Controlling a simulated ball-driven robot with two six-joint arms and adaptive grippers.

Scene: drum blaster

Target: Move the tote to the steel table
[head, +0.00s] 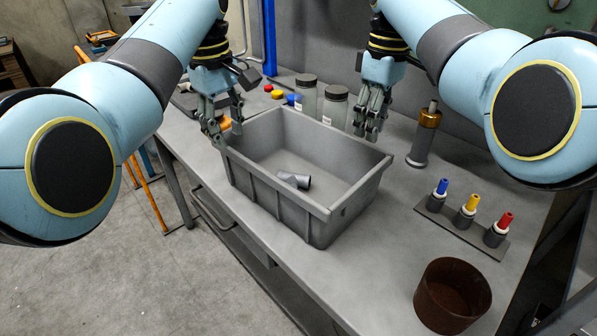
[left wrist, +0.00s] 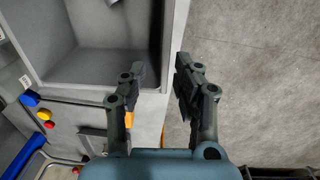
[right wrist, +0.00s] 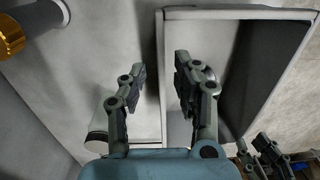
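The tote (head: 278,203) is a grey open-topped bin on a grey workbench (head: 385,250). A small grey pipe-like piece (head: 294,180) lies inside it. My left gripper (head: 226,128) is at the tote's far-left corner; the left wrist view (left wrist: 158,80) shows its open fingers with the tote's rim between them in the picture. My right gripper (head: 369,122) is above the tote's far-right side; the right wrist view (right wrist: 160,78) shows its fingers open, with a rim (right wrist: 163,100) between them in the picture. Whether either touches the tote I cannot tell. Which surface is the steel table is unclear.
Two lidded jars (head: 334,107) stand behind the tote. A gold-topped cylinder (head: 423,138), a rack with blue, yellow and red pegs (head: 465,212) and a rusty brown pot (head: 452,296) stand to the right. Open floor (head: 110,275) lies left of the bench.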

